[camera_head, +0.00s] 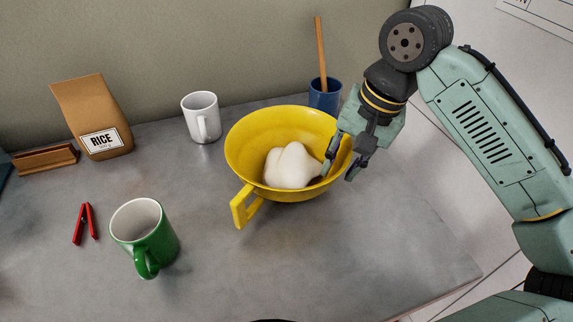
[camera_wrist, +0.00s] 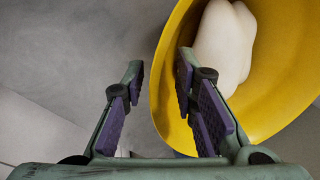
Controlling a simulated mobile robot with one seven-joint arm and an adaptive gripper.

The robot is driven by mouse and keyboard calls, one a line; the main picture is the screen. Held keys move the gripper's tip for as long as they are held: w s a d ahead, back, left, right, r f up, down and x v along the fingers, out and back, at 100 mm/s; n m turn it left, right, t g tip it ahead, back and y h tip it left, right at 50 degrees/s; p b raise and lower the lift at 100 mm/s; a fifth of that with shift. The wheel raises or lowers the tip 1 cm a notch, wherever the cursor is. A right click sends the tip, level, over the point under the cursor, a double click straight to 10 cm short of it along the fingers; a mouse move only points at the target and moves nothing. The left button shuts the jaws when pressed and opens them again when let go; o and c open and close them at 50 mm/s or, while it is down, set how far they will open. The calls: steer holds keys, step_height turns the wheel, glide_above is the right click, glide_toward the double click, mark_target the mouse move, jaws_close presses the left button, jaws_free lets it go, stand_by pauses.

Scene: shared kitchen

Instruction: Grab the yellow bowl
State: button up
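The yellow bowl (camera_head: 250,135) stands on the grey counter near the middle in the head view, with a square handle toward the front left. A white rounded lump (camera_head: 290,167) lies inside it. My gripper (camera_head: 341,170) is at the bowl's right rim, with one finger inside the bowl and the other outside it. In the wrist view, the bowl (camera_wrist: 282,95) fills the right side and my gripper (camera_wrist: 160,85) is open, with a clear gap between its fingers. The bowl's rim shows between the fingers, close to the right one.
A white mug (camera_head: 203,120) and a blue cup (camera_head: 324,94) with a wooden stick stand behind the bowl. A rice bag (camera_head: 92,110) and a wooden holder (camera_head: 45,160) stand at back left. The counter's right front is clear.

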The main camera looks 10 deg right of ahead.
steer(key=shift+c, duration=0.5)
jaws_close()
